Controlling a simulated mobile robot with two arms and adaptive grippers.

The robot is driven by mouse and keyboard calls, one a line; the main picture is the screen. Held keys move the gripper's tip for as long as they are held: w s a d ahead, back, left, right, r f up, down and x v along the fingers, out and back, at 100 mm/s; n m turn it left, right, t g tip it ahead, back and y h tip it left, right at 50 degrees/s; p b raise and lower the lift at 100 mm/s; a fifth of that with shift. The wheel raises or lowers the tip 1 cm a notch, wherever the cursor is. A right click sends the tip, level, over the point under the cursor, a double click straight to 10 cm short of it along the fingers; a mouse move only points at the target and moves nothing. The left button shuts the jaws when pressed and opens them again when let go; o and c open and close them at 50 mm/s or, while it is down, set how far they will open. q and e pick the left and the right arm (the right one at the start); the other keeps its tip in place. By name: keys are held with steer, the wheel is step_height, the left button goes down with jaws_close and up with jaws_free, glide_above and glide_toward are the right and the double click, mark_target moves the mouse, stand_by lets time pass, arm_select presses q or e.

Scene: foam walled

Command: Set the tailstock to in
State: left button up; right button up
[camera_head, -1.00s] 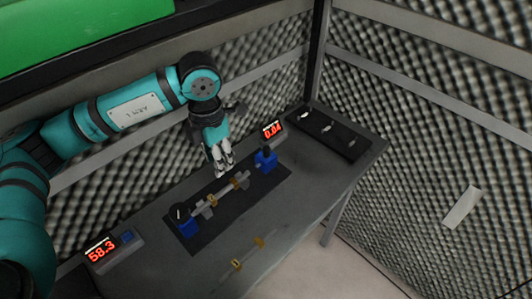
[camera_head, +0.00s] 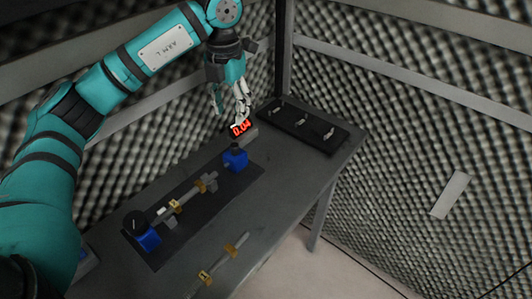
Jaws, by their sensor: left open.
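A fixture on a dark mat (camera_head: 160,255) holds a thin grey shaft (camera_head: 190,194) with brass-coloured parts between two blue end blocks. The near-left blue block (camera_head: 149,239) carries a black round knob with a pale mark. The far-right blue block (camera_head: 235,160) has a dark top. I cannot tell for certain which block is the tailstock or how it is set. My left gripper (camera_head: 232,112) is open and empty, fingers pointing down, just behind the far-right block and close to the red-lit display (camera_head: 241,128). Whether it touches the display is unclear.
A second shaft with brass-coloured parts (camera_head: 229,250) lies on the table's front. A black tray (camera_head: 290,127) with several small metal pieces lies at the far right of the grey table (camera_head: 270,190). Foam walls stand close behind and to the right.

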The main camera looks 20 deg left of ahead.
mark_target(234, 145)
arm_select(q)
step_height(234, 145, down, 10)
steer(key=shift+f+p, duration=0.2)
steer(key=shift+p, duration=0.95)
steer(key=shift+a+f, duration=0.1)
steer(key=shift+f, duration=0.4)
arm_select(e)
steer(key=shift+a+r, duration=0.1)
steer(key=shift+r, duration=0.85)
arm_select(q)
steer(key=c, duration=0.9)
jaws_close()
arm_select(e)
steer(key=shift+d, duration=0.2)
steer(key=shift+d, duration=0.1)
